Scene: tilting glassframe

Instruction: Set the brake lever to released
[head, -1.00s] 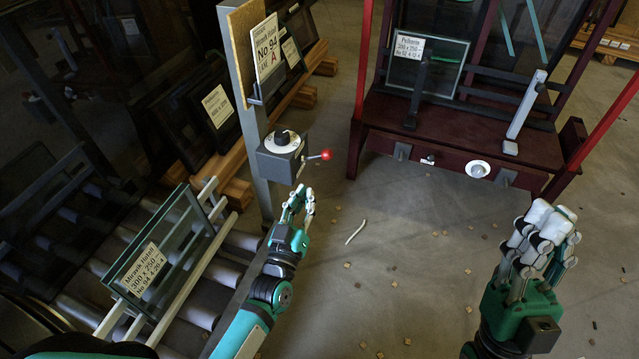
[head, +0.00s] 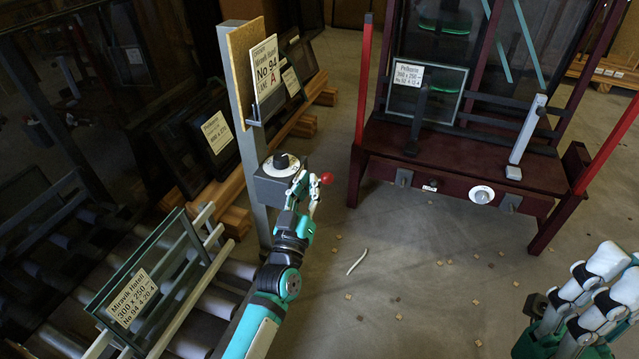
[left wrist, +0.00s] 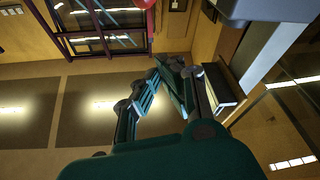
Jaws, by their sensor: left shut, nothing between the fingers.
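The brake lever shows as a red ball knob (head: 326,178) on the right side of a grey box (head: 268,189) with a round dial (head: 281,165) on top, fixed to a grey post. My left gripper (head: 309,184) is shut and empty, just beside the knob; it hides the lever's rod, and I cannot tell whether it touches. In the left wrist view, the gripper's fingers (left wrist: 176,82) point toward the upper part, where part of the red knob (left wrist: 143,3) and the grey box (left wrist: 262,8) show at the top edge. My right gripper (head: 600,290) is at the right edge, partly cut off.
A labelled glass pane (head: 140,280) stands on a roller conveyor (head: 190,340) at lower left. A dark red frame rack (head: 460,165) with red posts stands at upper right. The floor between is open, with small scraps and a white strip (head: 357,262).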

